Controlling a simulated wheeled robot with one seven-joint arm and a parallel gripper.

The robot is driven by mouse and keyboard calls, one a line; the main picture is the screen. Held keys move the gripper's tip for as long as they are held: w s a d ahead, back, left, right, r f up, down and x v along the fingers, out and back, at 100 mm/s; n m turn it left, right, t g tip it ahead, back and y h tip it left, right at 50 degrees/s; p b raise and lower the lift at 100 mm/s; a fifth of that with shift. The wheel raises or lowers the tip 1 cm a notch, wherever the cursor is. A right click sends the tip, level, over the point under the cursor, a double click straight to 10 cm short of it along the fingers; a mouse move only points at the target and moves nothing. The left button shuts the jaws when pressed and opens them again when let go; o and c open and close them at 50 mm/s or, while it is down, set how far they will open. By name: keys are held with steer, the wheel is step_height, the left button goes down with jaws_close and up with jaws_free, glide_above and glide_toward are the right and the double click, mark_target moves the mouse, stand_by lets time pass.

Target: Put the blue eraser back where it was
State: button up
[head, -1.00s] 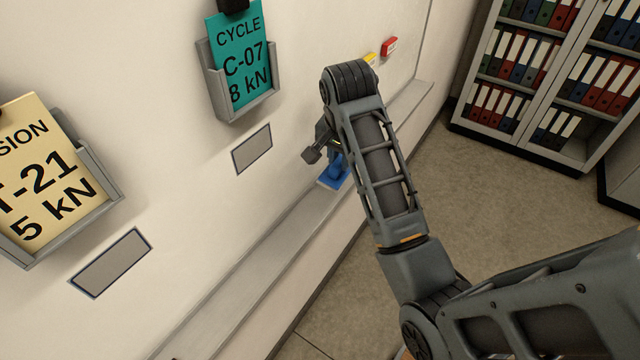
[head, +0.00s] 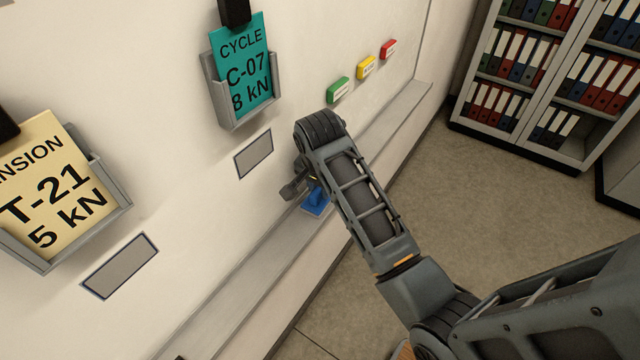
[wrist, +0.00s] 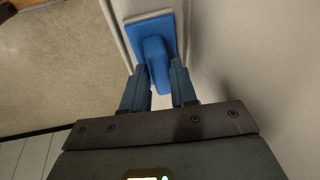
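The blue eraser (head: 315,203) shows below my gripper in the head view, in front of the wall ledge. In the wrist view the blue eraser (wrist: 152,36) has a flat base with a pale edge and a raised handle. The fingers of my gripper (wrist: 159,84) stand on both sides of that handle and are closed on it. In the head view my gripper (head: 305,183) is partly hidden by my arm. I cannot tell whether the eraser touches the ledge or hangs just above it.
A grey ledge (head: 262,262) runs along the white wall. Green (head: 338,91), yellow (head: 366,67) and red (head: 389,49) blocks sit on the wall. Teal (head: 243,65) and cream (head: 55,190) cards stand in holders above grey framed plates (head: 254,154). A binder shelf (head: 530,85) stands right.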

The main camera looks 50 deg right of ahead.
steer(key=o, duration=0.4)
steer(key=shift+c, duration=0.2)
steer(key=shift+f, duration=0.1)
steer(key=shift+f+b, duration=0.15)
steer(key=shift+b, duration=0.3)
steer(key=d+v, duration=0.2)
steer(key=v, duration=0.6)
steer(key=n+t+h, duration=0.1)
steer(key=n+t, duration=0.2)
steer(key=n, duration=0.2)
glide_toward(323, 203)
step_height(323, 203, down, 3)
steer(key=s+a+f+n+t, duration=0.2)
steer(key=s+a+n+t, duration=0.15)
steer(key=s+a, duration=0.35)
steer(key=s+a+r+n+t+y, duration=0.1)
steer(key=s+a+r+n+t, duration=0.2)
steer(key=s+r, duration=0.4)
steer(key=s+a+r+n+t+y, duration=0.2)
steer(key=s+a+r+n, duration=0.3)
steer(key=s, duration=0.6)
step_height(323, 203, up, 3)
steer(key=shift+a+r+t+y+b, duration=0.1)
steer(key=shift+a+t+y+b, duration=0.3)
steer(key=shift+a+t, duration=0.5)
